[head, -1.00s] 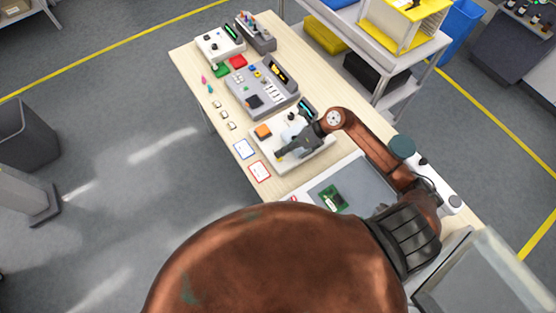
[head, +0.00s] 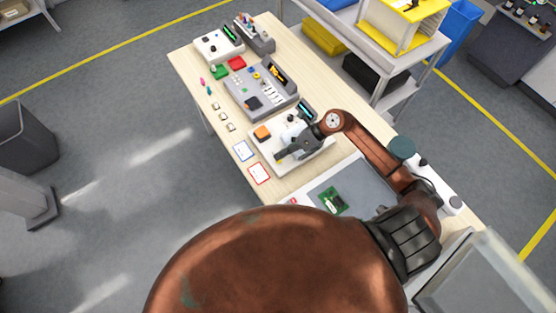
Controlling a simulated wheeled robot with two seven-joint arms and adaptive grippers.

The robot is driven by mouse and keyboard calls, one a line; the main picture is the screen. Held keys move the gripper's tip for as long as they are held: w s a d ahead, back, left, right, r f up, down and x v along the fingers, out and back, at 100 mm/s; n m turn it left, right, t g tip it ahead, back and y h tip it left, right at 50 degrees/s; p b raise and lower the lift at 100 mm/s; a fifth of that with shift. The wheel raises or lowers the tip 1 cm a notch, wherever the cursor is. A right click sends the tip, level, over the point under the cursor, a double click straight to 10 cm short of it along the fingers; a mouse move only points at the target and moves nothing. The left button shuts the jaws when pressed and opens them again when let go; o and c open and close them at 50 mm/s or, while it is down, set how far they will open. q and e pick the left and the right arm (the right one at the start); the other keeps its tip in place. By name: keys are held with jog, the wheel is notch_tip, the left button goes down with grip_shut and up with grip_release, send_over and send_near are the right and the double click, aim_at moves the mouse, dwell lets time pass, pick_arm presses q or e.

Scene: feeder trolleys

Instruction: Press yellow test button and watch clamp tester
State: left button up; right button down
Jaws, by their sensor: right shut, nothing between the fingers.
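My right gripper (head: 281,155) is shut and empty. It is low over a white tester unit (head: 262,148) on the wooden bench, and its fingertips cover part of the unit. I cannot tell whether they touch it. My left gripper is not in view.
Two cards (head: 259,173) lie along the left bench edge. A green circuit board (head: 333,201) lies on a grey mat nearer me. A shelf cart stands at right.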

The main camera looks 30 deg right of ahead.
aim_at(281, 160)
dwell(0.5)
jog(key=shift+f+b, duration=0.4)
jog(key=shift+f, duration=0.05)
jog(key=shift+f+b, duration=0.35)
jog(key=shift+f, duration=0.05)
dwell(0.5)
jog(key=shift+r, duration=0.1)
jog(key=shift+r+p, duration=0.55)
jog(key=shift+r, duration=0.2)
jog(key=shift+r+p, duration=1.6)
jog(key=shift+r, duration=0.95)
